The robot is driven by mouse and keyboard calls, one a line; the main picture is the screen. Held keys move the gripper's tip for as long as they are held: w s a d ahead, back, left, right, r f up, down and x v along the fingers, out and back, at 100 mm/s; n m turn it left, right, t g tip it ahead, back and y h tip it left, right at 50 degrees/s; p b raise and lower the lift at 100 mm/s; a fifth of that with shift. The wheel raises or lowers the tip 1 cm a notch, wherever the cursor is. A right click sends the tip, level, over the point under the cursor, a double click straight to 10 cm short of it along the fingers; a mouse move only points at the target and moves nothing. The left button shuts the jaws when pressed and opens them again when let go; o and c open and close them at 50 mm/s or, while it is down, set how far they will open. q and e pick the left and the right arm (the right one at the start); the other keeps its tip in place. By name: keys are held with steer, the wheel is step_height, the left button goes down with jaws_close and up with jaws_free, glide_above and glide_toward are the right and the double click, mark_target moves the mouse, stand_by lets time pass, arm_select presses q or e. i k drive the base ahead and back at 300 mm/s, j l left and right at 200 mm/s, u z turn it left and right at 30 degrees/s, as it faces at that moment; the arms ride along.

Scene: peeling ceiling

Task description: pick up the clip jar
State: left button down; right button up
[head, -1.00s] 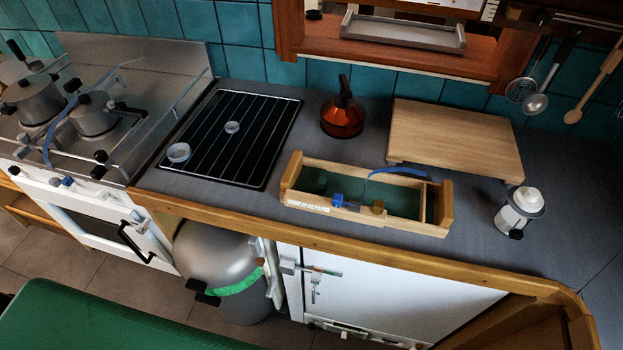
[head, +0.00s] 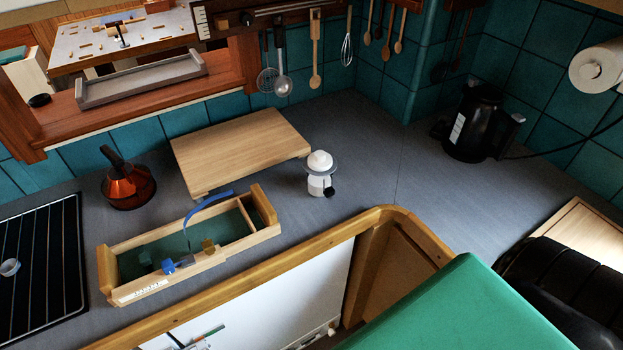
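A small white jar (head: 320,174) stands upright on the grey worktop, right of the wooden board, in the head view. It has a rounded white top, a grey disc-like rim and a black part low on its front right. It looks like the clip jar, though its clip is too small to make out. Nothing touches it. Neither of my grippers is in view.
A wooden board (head: 241,149) lies left of the jar. A wooden tray (head: 208,262) with small items sits in front of it. A black kettle (head: 475,124) stands at the back right. Worktop right of the jar is clear.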

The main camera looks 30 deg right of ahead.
mark_target(314, 179)
steer(key=z, duration=1.3)
